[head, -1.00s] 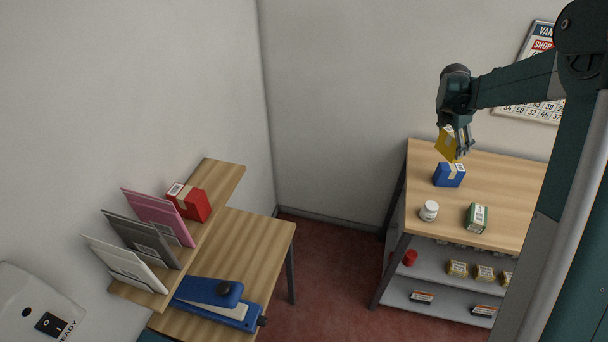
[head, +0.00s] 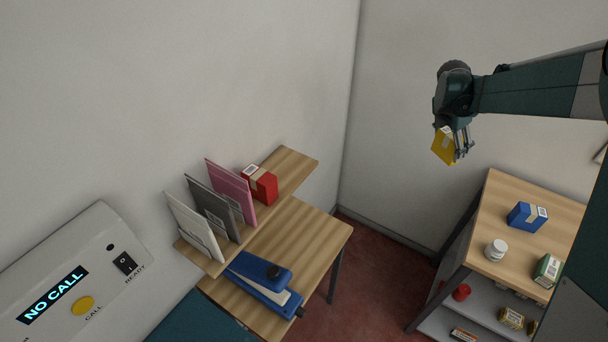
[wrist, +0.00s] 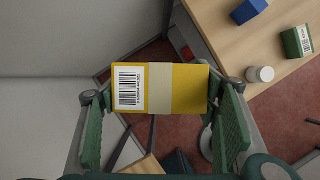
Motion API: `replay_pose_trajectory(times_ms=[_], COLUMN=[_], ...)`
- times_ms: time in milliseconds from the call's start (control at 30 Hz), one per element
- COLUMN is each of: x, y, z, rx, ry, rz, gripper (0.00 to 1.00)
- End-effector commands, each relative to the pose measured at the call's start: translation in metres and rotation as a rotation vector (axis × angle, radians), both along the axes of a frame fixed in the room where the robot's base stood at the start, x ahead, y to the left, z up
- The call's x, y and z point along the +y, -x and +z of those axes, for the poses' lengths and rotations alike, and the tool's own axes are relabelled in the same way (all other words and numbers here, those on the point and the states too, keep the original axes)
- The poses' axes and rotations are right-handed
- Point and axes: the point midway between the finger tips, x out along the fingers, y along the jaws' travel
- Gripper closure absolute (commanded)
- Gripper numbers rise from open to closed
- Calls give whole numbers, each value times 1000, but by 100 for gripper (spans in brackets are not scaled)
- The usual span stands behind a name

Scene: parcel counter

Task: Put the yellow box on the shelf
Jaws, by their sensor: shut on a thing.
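The yellow box (head: 444,146) has a white barcode label and a pale band. My gripper (head: 460,143) is shut on it and holds it in the air, left of the right-hand table in the head view. In the wrist view the yellow box (wrist: 190,90) sits between the two fingers (wrist: 160,108), with floor far below it. The wooden shelf (head: 297,166) is on the left wall. It bears a red box (head: 262,187) and upright pink (head: 232,190), grey (head: 212,210) and white (head: 192,228) envelopes. Its far right end is bare.
A lower table (head: 325,232) under the shelf holds a blue stapler-like device (head: 262,280). The right-hand table (head: 490,200) bears a blue box (head: 526,217), a white jar (head: 496,250) and a green box (head: 547,270). A call panel (head: 110,250) is at left.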

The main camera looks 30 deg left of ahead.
Motion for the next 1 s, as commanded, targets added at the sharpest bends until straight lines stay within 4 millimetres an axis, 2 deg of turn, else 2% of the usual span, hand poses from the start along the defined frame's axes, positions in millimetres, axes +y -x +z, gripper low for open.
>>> replay_pose_trajectory(times_ms=[33, 100, 467, 1000], x=[18, 39, 147, 295], y=[5, 12, 57, 148], z=[3, 6, 22, 46], rx=[0, 0, 0, 0], ry=[0, 0, 0, 0], rz=[21, 45, 176, 371], gripper=[55, 55, 55, 55])
